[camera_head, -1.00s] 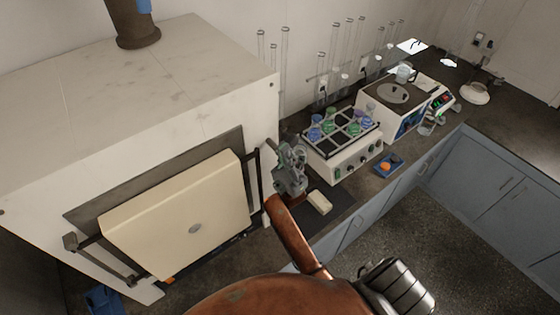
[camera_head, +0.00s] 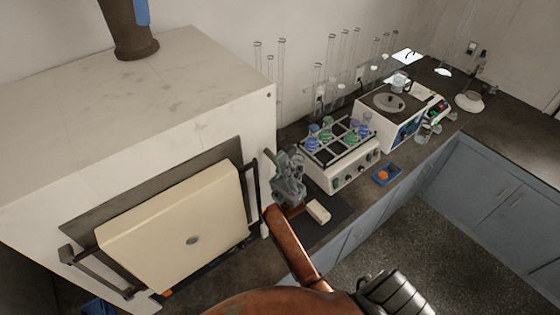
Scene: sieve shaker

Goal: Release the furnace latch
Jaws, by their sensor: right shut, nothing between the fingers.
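The furnace (camera_head: 150,85) is a large white box on the left. Its cream door (camera_head: 170,235) fills the front and looks shut. A dark upright bar (camera_head: 252,195), which looks like the latch or handle, stands along the door's right edge. My right gripper (camera_head: 272,163) is shut and empty at the furnace's front right corner, just right of that bar. I cannot tell whether it touches the bar. Its grey body partly hides what lies behind it. My left gripper is not in view.
A shaker with coloured flasks (camera_head: 340,145) stands on the dark counter to the right, with a beige block (camera_head: 318,211) in front of it. A flue pipe (camera_head: 128,30) rises from the furnace top.

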